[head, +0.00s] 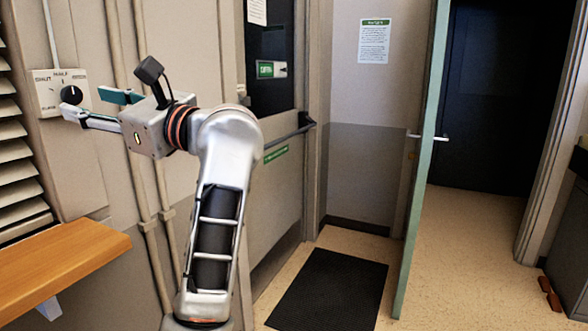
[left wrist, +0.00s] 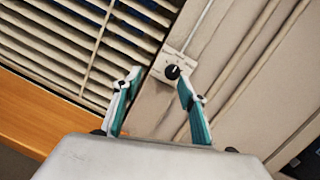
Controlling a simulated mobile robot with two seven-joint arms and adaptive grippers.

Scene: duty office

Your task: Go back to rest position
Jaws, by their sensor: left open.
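My left gripper (head: 88,108) is raised at the left of the head view, in front of the wall by a white switch plate (head: 47,92) with a black rotary knob (head: 71,95). The left wrist view shows both teal-lined fingers spread apart with nothing between them (left wrist: 156,100). The knob (left wrist: 172,72) appears beyond the fingertips, near the right finger; I cannot tell whether they touch. The plate (left wrist: 185,62) carries small printed labels around the knob. My right gripper is not in either view.
A louvred shutter (head: 12,150) and a wooden ledge (head: 62,262) are at the left. Pipes run up the wall. A closed door with a push bar (head: 290,135) is behind my arm. A green-edged door (head: 422,160) stands open at the right. A dark mat (head: 328,290) lies on the floor.

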